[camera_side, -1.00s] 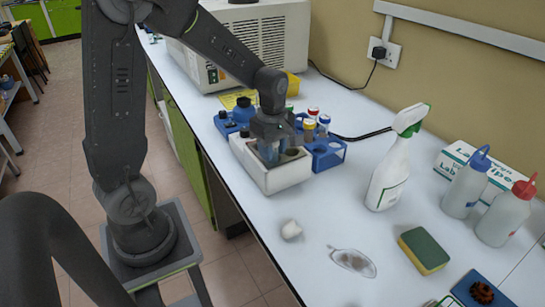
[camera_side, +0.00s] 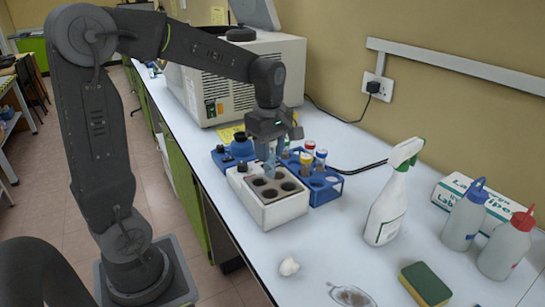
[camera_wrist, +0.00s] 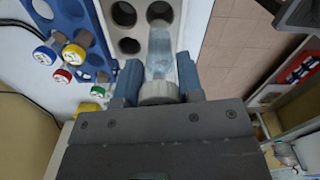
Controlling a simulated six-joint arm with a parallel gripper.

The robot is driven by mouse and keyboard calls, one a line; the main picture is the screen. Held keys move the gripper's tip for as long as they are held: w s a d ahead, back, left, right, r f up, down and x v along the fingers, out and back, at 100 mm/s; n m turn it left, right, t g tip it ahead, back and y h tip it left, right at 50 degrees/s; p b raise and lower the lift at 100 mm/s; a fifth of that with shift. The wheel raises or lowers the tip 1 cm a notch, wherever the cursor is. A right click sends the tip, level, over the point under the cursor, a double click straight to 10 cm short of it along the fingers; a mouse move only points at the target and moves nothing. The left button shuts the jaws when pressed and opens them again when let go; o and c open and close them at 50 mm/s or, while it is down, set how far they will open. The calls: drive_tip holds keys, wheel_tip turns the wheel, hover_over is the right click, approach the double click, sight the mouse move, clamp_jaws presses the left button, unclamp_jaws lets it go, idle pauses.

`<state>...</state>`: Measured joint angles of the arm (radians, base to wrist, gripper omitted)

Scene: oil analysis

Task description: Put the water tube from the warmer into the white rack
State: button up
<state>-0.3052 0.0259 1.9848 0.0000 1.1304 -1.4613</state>
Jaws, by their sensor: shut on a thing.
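My gripper (camera_side: 270,145) is shut on a clear water tube (camera_wrist: 161,62) with a pale cap. In the side view the tube (camera_side: 270,165) hangs upright over the back of a white block with dark round wells, which looks like the warmer (camera_side: 277,214). Its lower end is close to the wells; I cannot tell if the tip is fully clear. In the wrist view the warmer's wells (camera_wrist: 127,46) show beyond the tube. I cannot make out a separate white rack.
A blue rack (camera_side: 326,192) with several capped tubes stands close to the warmer's right. A blue device (camera_side: 232,155) and a large white machine (camera_side: 240,80) are behind. A spray bottle (camera_side: 388,210), wash bottles (camera_side: 463,215) and a sponge (camera_side: 426,284) stand at the right. The front bench is partly clear.

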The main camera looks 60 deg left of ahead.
drive_tip(key=shift+r, duration=0.15)
idle(0.4)
drive_tip(key=shift+w+a+r, duration=0.1)
drive_tip(key=shift+w+a, duration=0.15)
drive_tip(key=shift+w, duration=0.15)
drive_tip(key=w+a+r+n, duration=0.2)
drive_tip(key=w+a+n, duration=0.1)
drive_tip(key=w+a, duration=1.45)
drive_tip(key=a+f+n, duration=0.2)
drive_tip(key=a+f, duration=0.1)
drive_tip(key=a, duration=0.5)
drive_tip(key=shift+s+f, duration=0.15)
drive_tip(key=shift+f, duration=2.55)
drive_tip(key=shift+s+f, duration=0.1)
drive_tip(key=shift+f, duration=2.6)
